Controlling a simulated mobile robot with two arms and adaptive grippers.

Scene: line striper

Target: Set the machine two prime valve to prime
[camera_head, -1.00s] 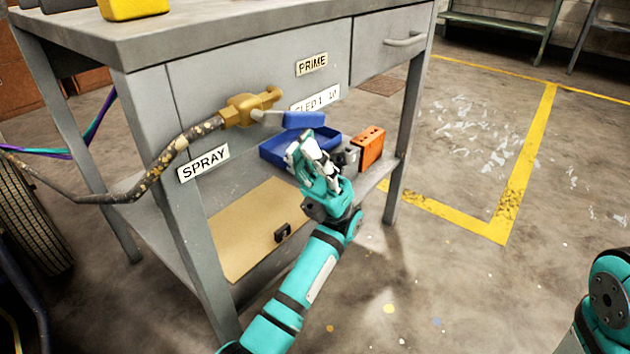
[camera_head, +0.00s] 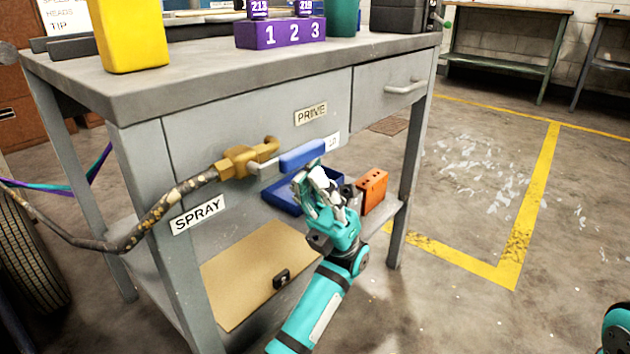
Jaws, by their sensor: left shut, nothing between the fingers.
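A brass prime valve (camera_head: 245,158) with a blue-gripped lever (camera_head: 302,155) is mounted on the grey bench's front. The lever points right and tilts slightly upward. A PRIME label (camera_head: 310,113) is above it, and a SPRAY label (camera_head: 197,215) is below left of the valve. My left gripper (camera_head: 316,175) is shut and empty, just under the lever's free end. It seems to touch the blue grip, but I cannot be sure. Another label, partly hidden by the lever, is behind it. Only a piece of my right arm shows at the lower right edge; its gripper is out of view.
A paint-spotted hose (camera_head: 150,222) runs left from the valve. The lower shelf holds a blue tray (camera_head: 283,197), an orange block (camera_head: 372,189) and a brown board (camera_head: 250,285). A yellow block (camera_head: 128,35) and a purple numbered stand (camera_head: 280,33) are on the bench top.

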